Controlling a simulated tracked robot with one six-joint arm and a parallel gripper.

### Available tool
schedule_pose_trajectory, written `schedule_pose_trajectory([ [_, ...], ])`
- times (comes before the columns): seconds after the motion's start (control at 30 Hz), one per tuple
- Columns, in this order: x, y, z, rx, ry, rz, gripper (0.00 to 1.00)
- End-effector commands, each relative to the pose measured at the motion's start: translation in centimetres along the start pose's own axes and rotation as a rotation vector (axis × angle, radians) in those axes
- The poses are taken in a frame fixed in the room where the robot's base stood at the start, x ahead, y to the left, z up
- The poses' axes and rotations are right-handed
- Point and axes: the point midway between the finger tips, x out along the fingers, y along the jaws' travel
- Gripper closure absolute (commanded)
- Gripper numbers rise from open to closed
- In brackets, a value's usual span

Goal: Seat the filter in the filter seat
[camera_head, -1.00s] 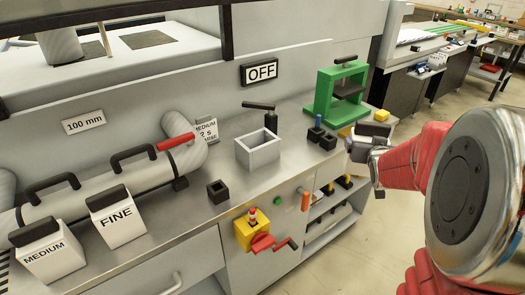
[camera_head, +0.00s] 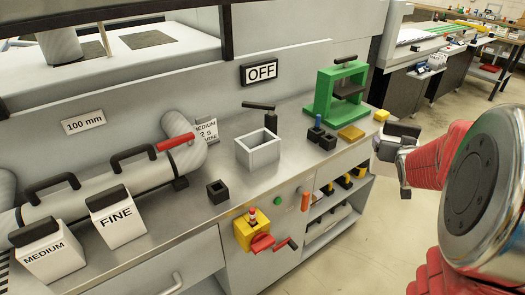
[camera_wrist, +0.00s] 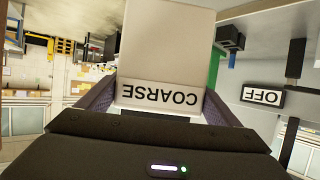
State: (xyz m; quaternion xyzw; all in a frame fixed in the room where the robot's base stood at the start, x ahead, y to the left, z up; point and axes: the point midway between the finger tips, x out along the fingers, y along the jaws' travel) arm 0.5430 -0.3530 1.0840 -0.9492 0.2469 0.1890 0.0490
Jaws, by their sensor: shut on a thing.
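My gripper (camera_head: 392,155) is at the right of the head view, out past the bench's right end. In the wrist view my gripper (camera_wrist: 160,122) is shut on a pale box-shaped filter (camera_wrist: 168,45). Its COARSE label appears upside down. Filters marked FINE (camera_head: 118,224) and MEDIUM (camera_head: 52,262) stand at the lower left, with dark handles.
A green press (camera_head: 324,98) stands near the bench's right end, beside a flat yellow plate (camera_head: 350,133). A small black open block (camera_head: 218,192) is near the front edge. A large pipe (camera_head: 90,200) with handles runs along the left. Floor is clear below my gripper.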

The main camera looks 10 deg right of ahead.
Motion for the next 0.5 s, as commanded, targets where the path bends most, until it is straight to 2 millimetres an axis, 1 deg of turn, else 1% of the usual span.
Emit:
schedule_pose_trajectory([
  [0.17, 0.0, -0.1, -0.1, 0.0, 0.002, -0.001, 0.47],
  [0.27, 0.0, -0.6, 0.0, -0.003, 0.002, -0.008, 0.47],
  [0.37, 0.0, -2.2, 0.2, -0.009, 0.002, -0.029, 0.47],
  [0.47, -0.1, -4.8, 0.7, -0.022, 0.003, -0.066, 0.47],
  [0.5, -0.2, -6.2, 0.9, -0.027, 0.003, -0.083, 0.47],
])
